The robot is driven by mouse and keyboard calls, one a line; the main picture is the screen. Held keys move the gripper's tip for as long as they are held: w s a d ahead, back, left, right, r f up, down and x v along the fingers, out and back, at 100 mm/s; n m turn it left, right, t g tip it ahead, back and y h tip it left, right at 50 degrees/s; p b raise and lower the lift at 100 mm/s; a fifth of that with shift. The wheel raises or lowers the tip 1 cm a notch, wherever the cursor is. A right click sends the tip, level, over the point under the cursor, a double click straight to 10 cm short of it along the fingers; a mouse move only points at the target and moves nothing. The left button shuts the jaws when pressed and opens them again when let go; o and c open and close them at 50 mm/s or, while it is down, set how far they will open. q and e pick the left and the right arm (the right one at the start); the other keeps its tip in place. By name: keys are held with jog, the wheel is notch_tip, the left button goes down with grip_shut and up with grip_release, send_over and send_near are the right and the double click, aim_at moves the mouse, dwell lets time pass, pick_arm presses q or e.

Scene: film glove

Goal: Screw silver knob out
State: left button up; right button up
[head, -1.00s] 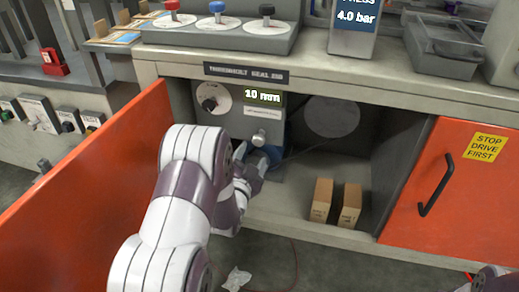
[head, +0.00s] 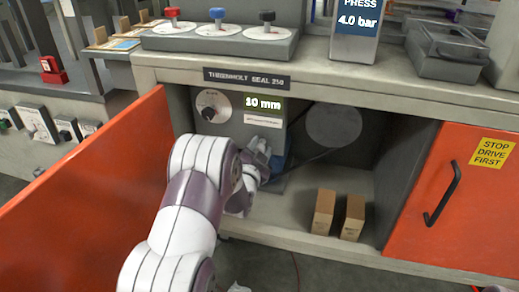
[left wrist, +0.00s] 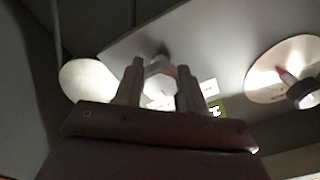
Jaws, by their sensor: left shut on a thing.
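The silver knob (left wrist: 160,72) is on the front of the grey unit (head: 227,125) inside the open cabinet. In the left wrist view it sits between the two fingers of my left gripper (left wrist: 159,85), which is shut on it. In the head view my left gripper (head: 259,152) reaches into the cabinet at the unit's lower right and hides the knob. The unit carries a display (head: 263,103) reading 10 mm and a dial with a dark knob (head: 208,112), which also shows in the left wrist view (left wrist: 301,92). My right gripper is not in view.
The open orange door (head: 90,205) stands left of my arm. Another orange door (head: 455,200) with a black handle is on the right. Two small boxes (head: 324,211) (head: 353,217) stand on the cabinet floor. The worktop edge (head: 300,80) overhangs the opening.

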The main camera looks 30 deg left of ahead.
pick_arm(q)
jog(key=shift+n, duration=0.6)
jog(key=n+p, duration=0.1)
jog(key=n, duration=0.2)
jog(key=shift+r+p, duration=0.1)
jog(key=shift+p, duration=0.2)
jog(key=n+p, duration=0.1)
jog(key=n, duration=0.3)
jog(key=shift+a+n+p, duration=0.1)
jog(key=shift+n+p, duration=0.2)
jog(key=n+p, duration=0.1)
jog(key=n, duration=0.3)
jog(key=shift+n, duration=0.3)
jog(key=shift+a+n+p, duration=0.1)
jog(key=shift+n+p, duration=0.85)
jog(key=shift+n, duration=1.25)
jog(key=o, duration=1.1)
jog(key=shift+c, duration=0.2)
